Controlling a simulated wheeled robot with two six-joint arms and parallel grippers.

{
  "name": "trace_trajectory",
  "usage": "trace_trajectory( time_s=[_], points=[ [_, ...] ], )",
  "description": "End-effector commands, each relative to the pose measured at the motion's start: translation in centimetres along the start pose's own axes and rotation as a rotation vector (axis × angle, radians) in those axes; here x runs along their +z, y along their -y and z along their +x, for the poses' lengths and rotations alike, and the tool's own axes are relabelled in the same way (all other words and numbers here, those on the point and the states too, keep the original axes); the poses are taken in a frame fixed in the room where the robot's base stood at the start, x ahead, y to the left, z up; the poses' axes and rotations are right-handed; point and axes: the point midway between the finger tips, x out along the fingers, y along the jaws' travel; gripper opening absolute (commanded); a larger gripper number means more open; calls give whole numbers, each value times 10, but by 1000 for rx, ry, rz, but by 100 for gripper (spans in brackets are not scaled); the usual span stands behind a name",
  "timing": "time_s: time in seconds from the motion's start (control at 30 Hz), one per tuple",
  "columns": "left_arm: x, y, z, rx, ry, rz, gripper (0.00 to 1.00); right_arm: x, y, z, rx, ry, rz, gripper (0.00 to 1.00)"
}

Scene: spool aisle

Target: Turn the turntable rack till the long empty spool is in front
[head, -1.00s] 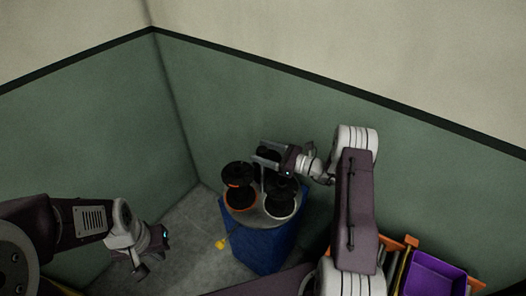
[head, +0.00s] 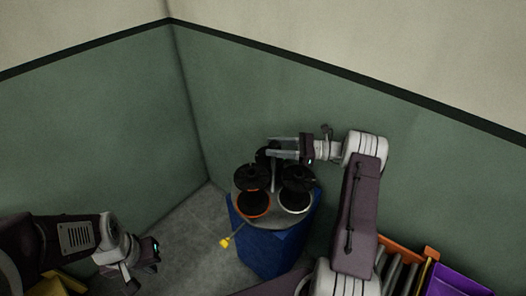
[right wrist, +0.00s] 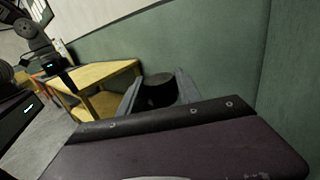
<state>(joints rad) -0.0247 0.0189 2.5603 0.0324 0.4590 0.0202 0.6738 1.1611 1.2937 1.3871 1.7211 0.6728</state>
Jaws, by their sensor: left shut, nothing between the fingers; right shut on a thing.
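The turntable rack (head: 275,218) has a grey round top on a blue base. A dark spool (head: 252,176) with an orange-rimmed lower disc stands front left, and another (head: 298,179) with a white-rimmed lower disc stands front right. A third dark spool (head: 263,156) is at the back, partly hidden; I cannot tell which is long and empty. My right gripper (head: 270,146) reaches in from the right over the rack's back. In the right wrist view a black round thing (right wrist: 158,92) sits between its fingers. My left gripper (head: 145,265) is shut and empty, left of the rack.
A yellow-ended stick (head: 225,242) juts from the rack's front left. An orange-edged rack (head: 405,250) and a purple bin (head: 455,279) stand at lower right. Green walls meet behind. Floor between my left gripper and the rack is clear. The right wrist view shows a yellow table (right wrist: 105,72).

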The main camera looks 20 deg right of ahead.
Motion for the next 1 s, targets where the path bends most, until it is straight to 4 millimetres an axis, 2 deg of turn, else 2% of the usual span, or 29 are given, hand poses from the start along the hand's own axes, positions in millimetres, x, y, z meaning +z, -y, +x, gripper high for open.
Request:
trace_trajectory(
  time_s=[0.23, 0.27, 0.3, 0.33, 0.67, 0.77, 0.93, 1.0],
  points=[
    [0, 0, -1, 0, -1, 0, 0, 2, 1, 0, -2, -1, -2, 0],
    [0, 0, -1, 0, -1, 0, 0, 2, 1, 0, -2, -1, -2, 46],
    [0, 0, -1, 0, -1, 0, 0, 2, 1, 0, -2, -1, -2, 58],
    [0, 0, -1, 0, -1, 0, 0, 2, 1, 0, -2, -1, -2, 63],
    [0, 0, -1, 0, 0, 0, 0, 3, 0, 0, -2, -1, -1, 63],
    [0, 0, 0, 0, 0, 0, 0, 12, 1, 0, -2, -1, -3, 63],
    [0, 0, 2, 0, 0, 0, 0, 45, 1, 0, -2, -1, -6, 63],
    [0, 0, 2, 0, 0, 0, 0, 51, -7, -14, -5, -2, -2, 63]
  ],
)
